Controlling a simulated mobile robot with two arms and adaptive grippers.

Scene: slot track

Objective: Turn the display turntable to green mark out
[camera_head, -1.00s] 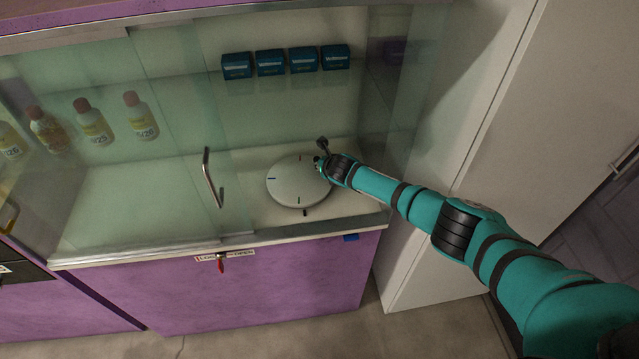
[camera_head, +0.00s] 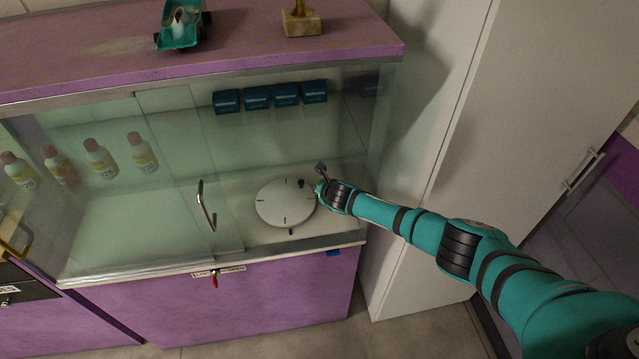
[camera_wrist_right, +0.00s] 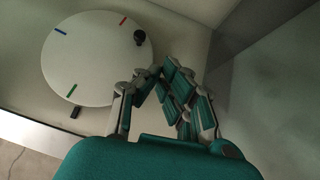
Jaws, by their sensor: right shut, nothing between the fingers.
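The white display turntable (camera_head: 274,208) lies flat in the case behind the open part of the front; it also shows in the wrist view (camera_wrist_right: 97,62). Its green mark (camera_wrist_right: 71,90) faces the front, close to a small black block (camera_wrist_right: 75,112) just off the disc. The blue mark (camera_wrist_right: 60,31) is at the left and the red mark (camera_wrist_right: 122,21) at the back. A black knob (camera_wrist_right: 139,37) stands on the disc at the back right. My right gripper (camera_head: 321,188) is shut and empty beside the disc's right edge, apart from the knob (camera_head: 301,184). My left gripper is out of view.
A glass door with a metal handle (camera_head: 205,205) stands left of the turntable. A white cabinet (camera_head: 425,120) rises close on the right.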

